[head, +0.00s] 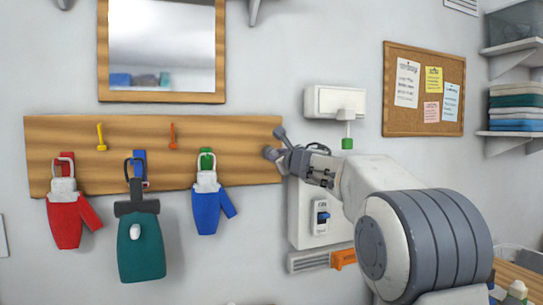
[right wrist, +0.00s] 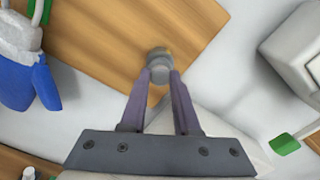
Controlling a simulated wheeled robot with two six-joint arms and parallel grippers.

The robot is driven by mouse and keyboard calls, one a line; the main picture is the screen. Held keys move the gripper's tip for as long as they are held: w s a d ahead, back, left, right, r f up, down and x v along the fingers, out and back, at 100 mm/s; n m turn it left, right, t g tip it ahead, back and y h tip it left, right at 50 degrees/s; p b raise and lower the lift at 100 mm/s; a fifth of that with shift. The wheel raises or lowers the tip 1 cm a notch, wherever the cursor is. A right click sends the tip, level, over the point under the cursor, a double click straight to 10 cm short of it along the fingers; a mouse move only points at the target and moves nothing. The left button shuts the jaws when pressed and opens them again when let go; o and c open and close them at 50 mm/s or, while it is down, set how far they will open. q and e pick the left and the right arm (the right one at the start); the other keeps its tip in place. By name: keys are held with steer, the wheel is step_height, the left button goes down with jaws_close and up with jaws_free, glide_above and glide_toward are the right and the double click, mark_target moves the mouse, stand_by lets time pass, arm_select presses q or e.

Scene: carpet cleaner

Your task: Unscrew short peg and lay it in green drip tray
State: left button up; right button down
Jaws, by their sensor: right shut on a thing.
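A short grey peg (right wrist: 159,60) with a round head stands at the right end of the wooden board (right wrist: 120,35). My right gripper (right wrist: 160,78) is shut on it, with a purple-grey finger on each side. In the head view, my right gripper (head: 275,146) reaches in from the right to the end of the board (head: 230,128), and the peg is hard to tell from the fingertips. The peg's base is hidden, so I cannot tell whether it still touches the board. I cannot make out a green drip tray. My left gripper is not in view.
A yellow peg (head: 101,137) and an orange peg (head: 172,136) are on the board. Red (head: 64,222), teal (head: 141,250) and blue (head: 207,208) items hang there. A white box (head: 335,102) with a green-ended pull (head: 347,143) is on the wall above my right arm.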

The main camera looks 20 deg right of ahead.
steer(key=shift+s, duration=0.35)
steer(key=shift+s+b, duration=0.7)
steer(key=shift+s, duration=0.75)
steer(key=shift+w+p, duration=0.75)
steer(key=shift+w, duration=1.05)
steer(key=shift+s, duration=0.1)
